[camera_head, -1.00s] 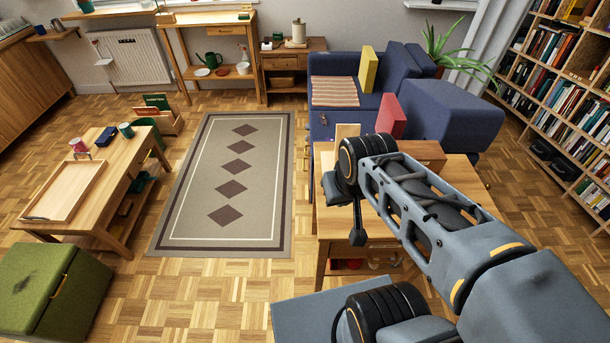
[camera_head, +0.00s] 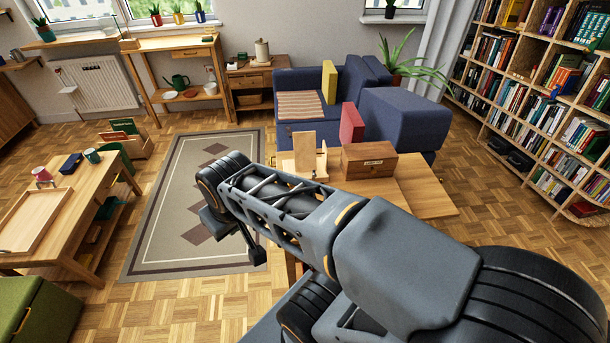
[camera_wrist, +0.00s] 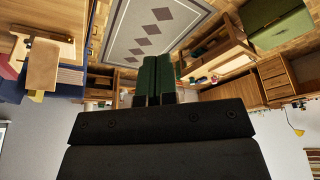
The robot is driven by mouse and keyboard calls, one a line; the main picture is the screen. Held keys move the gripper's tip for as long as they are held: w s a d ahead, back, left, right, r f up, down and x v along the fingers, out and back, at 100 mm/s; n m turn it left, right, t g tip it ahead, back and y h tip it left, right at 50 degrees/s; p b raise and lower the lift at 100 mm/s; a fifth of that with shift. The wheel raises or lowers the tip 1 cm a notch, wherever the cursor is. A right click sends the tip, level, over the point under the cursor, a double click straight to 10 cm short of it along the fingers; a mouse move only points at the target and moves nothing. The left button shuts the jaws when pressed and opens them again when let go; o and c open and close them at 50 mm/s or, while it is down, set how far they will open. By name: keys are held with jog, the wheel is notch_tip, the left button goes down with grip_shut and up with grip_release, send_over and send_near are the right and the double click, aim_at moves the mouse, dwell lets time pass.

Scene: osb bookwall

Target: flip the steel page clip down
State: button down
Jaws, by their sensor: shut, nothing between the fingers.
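A wooden book stand (camera_head: 309,156) is upright on the wooden table (camera_head: 425,190) beyond my arm in the head view. In the wrist view a wooden stand (camera_wrist: 43,66) shows at the upper left, in an upside-down picture. I cannot make out the steel page clip in either view. My gripper (camera_wrist: 158,60) shows in the wrist view with its two green fingers side by side, shut and empty. It is apart from the stand, off to its right in that view. My arm hides part of the table in the head view.
A labelled wooden box (camera_head: 368,160) sits on the table beside the stand. A blue sofa (camera_head: 400,115) is behind it, and a bookcase (camera_head: 540,110) at right. The patterned rug (camera_head: 165,240) and low table (camera_head: 65,210) lie to the left.

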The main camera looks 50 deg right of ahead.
aim_at(313, 175)
jog(key=w+d+f+m+g+h+b, duration=0.2)
jog(key=w+d+f+h+b, duration=0.1)
jog(key=d, duration=0.5)
jog(key=w+d+f+m+g+h+b, duration=0.2)
jog(key=w+d, duration=0.4)
jog(key=d, duration=0.3)
jog(key=w+d+f+m+g+h+b, duration=0.2)
jog(key=w+d+f+h+b, duration=0.2)
jog(key=d+b, duration=0.2)
jog(key=d, duration=0.2)
jog(key=shift+w+d+m, duration=0.2)
jog(key=shift+d+m, duration=0.1)
jog(key=shift+f, duration=0.1)
jog(key=x, duration=0.9)
jog(key=b+x, duration=0.1)
jog(key=x, duration=0.4)
jog(key=shift+s, duration=0.25)
